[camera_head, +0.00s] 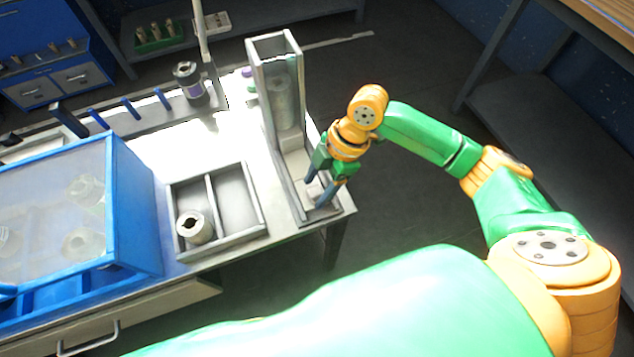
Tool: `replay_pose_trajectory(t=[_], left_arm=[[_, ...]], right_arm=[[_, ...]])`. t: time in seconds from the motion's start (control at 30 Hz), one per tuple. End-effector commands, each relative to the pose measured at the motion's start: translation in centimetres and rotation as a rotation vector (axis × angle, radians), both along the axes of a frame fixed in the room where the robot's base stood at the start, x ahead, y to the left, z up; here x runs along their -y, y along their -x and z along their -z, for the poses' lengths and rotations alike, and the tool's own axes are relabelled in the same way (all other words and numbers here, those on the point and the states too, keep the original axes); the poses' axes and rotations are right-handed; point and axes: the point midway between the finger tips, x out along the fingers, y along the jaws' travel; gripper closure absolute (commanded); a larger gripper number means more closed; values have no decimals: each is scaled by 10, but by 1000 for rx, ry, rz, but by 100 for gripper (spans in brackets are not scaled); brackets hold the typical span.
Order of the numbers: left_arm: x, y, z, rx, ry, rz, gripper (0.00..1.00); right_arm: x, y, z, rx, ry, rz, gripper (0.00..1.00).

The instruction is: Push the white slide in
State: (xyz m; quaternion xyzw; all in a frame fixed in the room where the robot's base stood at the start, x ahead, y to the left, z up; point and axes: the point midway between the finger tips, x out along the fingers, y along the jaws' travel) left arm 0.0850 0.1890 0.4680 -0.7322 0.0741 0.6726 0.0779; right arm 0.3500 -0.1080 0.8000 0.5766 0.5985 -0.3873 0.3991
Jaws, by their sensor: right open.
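A tall grey open-fronted holder (262,95) stands at the right end of the table, with a pale roll (283,100) upright inside. A low walled channel (291,196) runs from its foot toward the table's front edge. A small pale piece in the channel, which looks like the white slide (314,188), is partly hidden by my gripper. My right gripper (321,194) points down into the front end of the channel, open, with its dark fingers around or beside the slide; contact cannot be made out. My left gripper is not in view.
A grey two-part tray (263,222) with a pale roll (195,228) in its left part lies left of the channel. A blue cabinet with a clear cover (135,215) stands further left. Floor right of the table is clear.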

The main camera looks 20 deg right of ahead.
Motion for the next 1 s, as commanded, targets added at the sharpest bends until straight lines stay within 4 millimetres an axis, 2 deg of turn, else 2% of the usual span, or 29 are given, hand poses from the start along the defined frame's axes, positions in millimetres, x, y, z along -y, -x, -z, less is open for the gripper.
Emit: replay_pose_trajectory(t=[0.07,0.1,0.3,0.33,1.0], left_arm=[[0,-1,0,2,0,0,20],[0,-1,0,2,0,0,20],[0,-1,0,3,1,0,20],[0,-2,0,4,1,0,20],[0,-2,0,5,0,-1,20]], right_arm=[[0,0,0,0,0,0,35],[0,0,0,0,0,0,40],[0,0,-1,0,0,0,94],[0,0,-1,0,0,0,100],[0,0,0,-2,1,-1,100]])
